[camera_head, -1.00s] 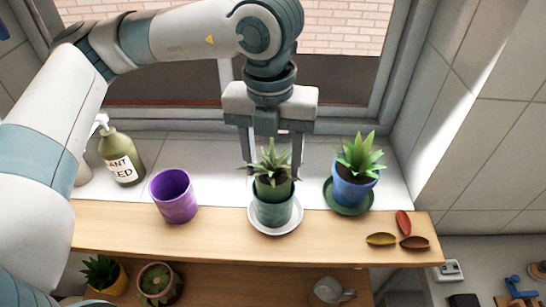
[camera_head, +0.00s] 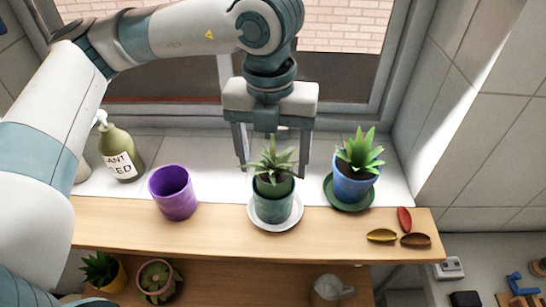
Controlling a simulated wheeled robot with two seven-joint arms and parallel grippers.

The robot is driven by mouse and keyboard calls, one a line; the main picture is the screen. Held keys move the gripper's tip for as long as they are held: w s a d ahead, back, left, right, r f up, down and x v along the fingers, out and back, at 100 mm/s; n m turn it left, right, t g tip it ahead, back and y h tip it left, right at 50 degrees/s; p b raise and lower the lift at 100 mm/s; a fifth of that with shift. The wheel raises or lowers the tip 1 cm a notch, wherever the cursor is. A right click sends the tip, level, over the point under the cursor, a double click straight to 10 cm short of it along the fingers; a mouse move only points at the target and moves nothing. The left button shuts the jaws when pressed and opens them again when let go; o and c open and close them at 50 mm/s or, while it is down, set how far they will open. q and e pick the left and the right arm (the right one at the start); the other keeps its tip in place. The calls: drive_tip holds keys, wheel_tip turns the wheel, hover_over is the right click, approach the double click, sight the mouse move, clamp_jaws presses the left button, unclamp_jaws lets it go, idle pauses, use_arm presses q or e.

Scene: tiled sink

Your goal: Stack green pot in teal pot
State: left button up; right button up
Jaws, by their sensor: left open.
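The teal pot (camera_head: 274,211) stands upright on a white saucer on the wooden shelf. The green pot (camera_head: 273,187) sits down inside it, with only its upper part showing at the teal rim. A spiky succulent (camera_head: 272,160) grows from the green pot. My left gripper (camera_head: 273,168) is open above the pots, its two fingers on either side of the plant and apart from it. The pots' far side is hidden by the leaves. My right gripper is out of view.
A purple pot (camera_head: 173,194) stands to the left, and a blue potted plant (camera_head: 354,179) on a green saucer stands close on the right. Small coloured dishes (camera_head: 382,235) lie at the shelf's right end.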

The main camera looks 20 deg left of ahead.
use_arm(q)
drive_tip(key=shift+r+p, duration=0.35)
drive_tip(key=shift+p, duration=0.05)
wheel_tip(320, 180, up, 12)
drive_tip(key=b, duration=0.4)
drive_tip(key=shift+a+f, duration=0.15)
drive_tip(key=shift+s, duration=0.1)
